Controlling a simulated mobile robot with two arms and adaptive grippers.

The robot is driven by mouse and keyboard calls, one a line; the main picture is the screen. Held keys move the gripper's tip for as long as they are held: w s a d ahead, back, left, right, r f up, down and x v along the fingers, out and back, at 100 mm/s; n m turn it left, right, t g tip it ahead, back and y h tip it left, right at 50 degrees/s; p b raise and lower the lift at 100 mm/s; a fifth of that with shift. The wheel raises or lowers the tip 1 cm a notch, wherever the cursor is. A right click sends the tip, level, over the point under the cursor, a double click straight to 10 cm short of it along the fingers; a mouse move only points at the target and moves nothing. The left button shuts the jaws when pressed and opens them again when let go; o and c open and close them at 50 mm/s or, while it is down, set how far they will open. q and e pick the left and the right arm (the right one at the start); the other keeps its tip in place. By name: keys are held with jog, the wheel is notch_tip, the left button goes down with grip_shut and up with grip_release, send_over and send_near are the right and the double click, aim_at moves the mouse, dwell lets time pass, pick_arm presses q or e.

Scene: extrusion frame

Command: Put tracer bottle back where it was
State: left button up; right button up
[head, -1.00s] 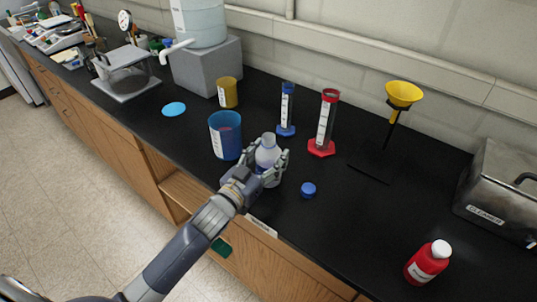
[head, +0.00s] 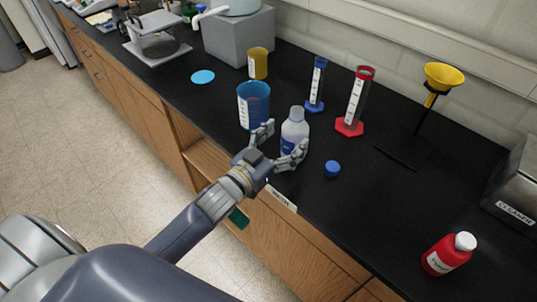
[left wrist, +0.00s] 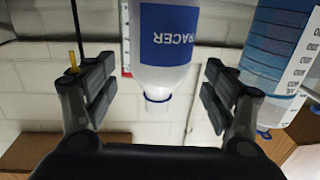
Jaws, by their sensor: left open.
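The tracer bottle (head: 293,135), a white bottle with a blue label, stands upright on the black counter near its front edge. In the left wrist view the bottle (left wrist: 168,45) appears upside down, with its TRACER label and open neck visible. My left gripper (head: 287,133) is open at the front of the bottle. In the left wrist view the gripper (left wrist: 160,64) shows a gap between each finger and the bottle. A blue cap (head: 332,169) lies on the counter to the right of the bottle. My right gripper is not in view.
A blue beaker (head: 253,105) stands close behind-left of the bottle. Blue (head: 317,85) and red (head: 355,100) cylinders and a yellow funnel stand (head: 444,77) are farther back. A red bottle (head: 448,254) is at right. The counter between has free room.

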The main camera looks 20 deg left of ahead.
pick_arm(q)
jog(key=b+v, duration=0.1)
jog(key=v, duration=0.6)
jog(key=shift+s, duration=0.15)
dwell(0.4)
